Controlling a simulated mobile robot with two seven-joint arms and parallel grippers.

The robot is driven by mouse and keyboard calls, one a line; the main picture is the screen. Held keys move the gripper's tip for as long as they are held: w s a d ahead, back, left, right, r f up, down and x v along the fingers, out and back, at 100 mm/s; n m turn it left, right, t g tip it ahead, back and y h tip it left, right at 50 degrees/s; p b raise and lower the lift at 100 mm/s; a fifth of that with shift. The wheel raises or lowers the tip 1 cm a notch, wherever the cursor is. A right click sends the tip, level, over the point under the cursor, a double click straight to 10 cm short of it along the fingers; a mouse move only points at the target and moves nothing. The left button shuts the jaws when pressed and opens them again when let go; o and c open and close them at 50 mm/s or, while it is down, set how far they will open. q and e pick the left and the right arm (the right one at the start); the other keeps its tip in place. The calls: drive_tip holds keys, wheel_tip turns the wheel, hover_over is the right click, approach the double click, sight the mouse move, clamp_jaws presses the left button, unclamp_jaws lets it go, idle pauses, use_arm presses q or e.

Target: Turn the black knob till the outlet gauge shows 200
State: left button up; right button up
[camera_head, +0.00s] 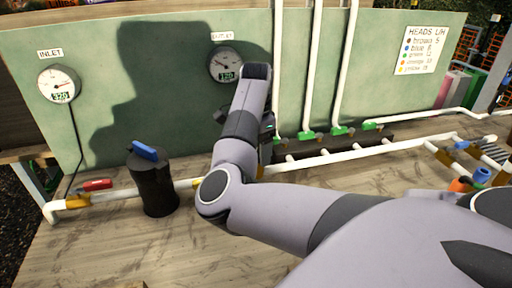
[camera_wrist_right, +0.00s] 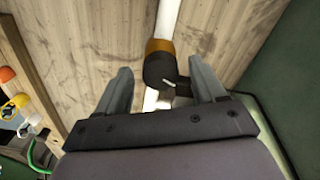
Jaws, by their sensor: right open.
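The outlet gauge (camera_head: 226,64) is a round white dial on the green board; its small display appears to read about 120. The inlet gauge (camera_head: 58,84) at the left appears to read 320. My right arm covers the pipe below the outlet gauge in the head view, so the knob and gripper cannot be made out there. In the right wrist view, my right gripper (camera_wrist_right: 160,66) is open, with a finger on either side of the black knob (camera_wrist_right: 158,70) by a brass fitting on a white pipe. Contact cannot be told. My left gripper is out of view.
A black cylinder with a blue handle (camera_head: 152,185) stands left of my arm. A red-handled valve (camera_head: 97,184) is on the pipe at far left. Several green fittings (camera_head: 340,131) line the pipes at right. The wooden bench front (camera_head: 90,245) is mostly clear.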

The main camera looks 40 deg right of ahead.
drive_tip(key=c, duration=1.1)
drive_tip(key=shift+o, duration=0.2)
drive_tip(key=m+b, duration=0.2)
drive_tip(key=m, duration=0.2)
drive_tip(key=shift+f+m, duration=0.1)
drive_tip(key=shift+m, duration=0.2)
drive_tip(key=m+b, duration=0.3)
drive_tip(key=m, duration=0.2)
drive_tip(key=m+b, duration=0.2)
drive_tip(key=m, duration=0.3)
drive_tip(key=m+b, duration=0.1)
drive_tip(key=m, duration=0.3)
drive_tip(key=shift+b, duration=0.3)
drive_tip(key=shift+m, duration=0.3)
